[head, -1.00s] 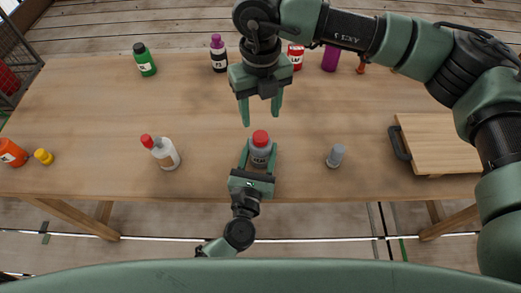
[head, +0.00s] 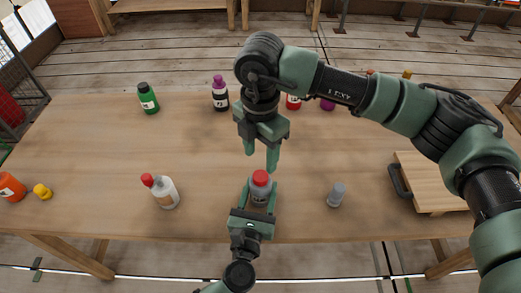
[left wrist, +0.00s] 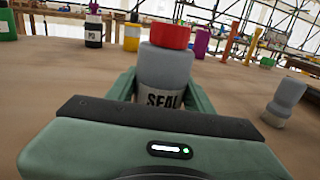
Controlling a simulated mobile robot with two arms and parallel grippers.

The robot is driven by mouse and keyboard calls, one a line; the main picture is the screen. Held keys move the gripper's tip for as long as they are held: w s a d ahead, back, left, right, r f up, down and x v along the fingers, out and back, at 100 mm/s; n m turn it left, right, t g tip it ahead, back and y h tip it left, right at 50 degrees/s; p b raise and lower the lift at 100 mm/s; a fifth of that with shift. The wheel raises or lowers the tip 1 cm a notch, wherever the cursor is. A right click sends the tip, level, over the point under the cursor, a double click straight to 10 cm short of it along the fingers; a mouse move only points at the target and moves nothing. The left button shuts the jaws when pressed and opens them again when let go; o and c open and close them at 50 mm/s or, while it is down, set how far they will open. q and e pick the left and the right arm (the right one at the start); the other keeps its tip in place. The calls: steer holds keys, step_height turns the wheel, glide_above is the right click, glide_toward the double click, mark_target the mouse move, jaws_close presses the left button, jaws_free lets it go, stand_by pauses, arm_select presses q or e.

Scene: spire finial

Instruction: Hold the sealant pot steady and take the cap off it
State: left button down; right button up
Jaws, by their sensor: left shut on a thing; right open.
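The sealant pot (head: 260,193) is a grey pot with a red cap (head: 260,177), upright near the table's front edge. In the left wrist view the pot (left wrist: 165,72) shows a white label reading "SEAL", and the red cap (left wrist: 171,36) sits on its top. My left gripper (head: 258,194) is shut on the pot's body from the front, with one finger on each side. My right gripper (head: 261,162) points down, open and empty, above and slightly behind the cap, apart from it.
A white bottle with a red cap (head: 162,191) stands to the left, a grey bottle (head: 336,195) to the right. A wooden board (head: 437,182) lies at far right. Green (head: 148,98) and black-and-white (head: 220,95) bottles stand at the back. An orange pot (head: 10,187) lies far left.

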mark_target(261, 175)
step_height(261, 175, down, 7)
steer(key=shift+f, duration=0.1)
stand_by(0.3)
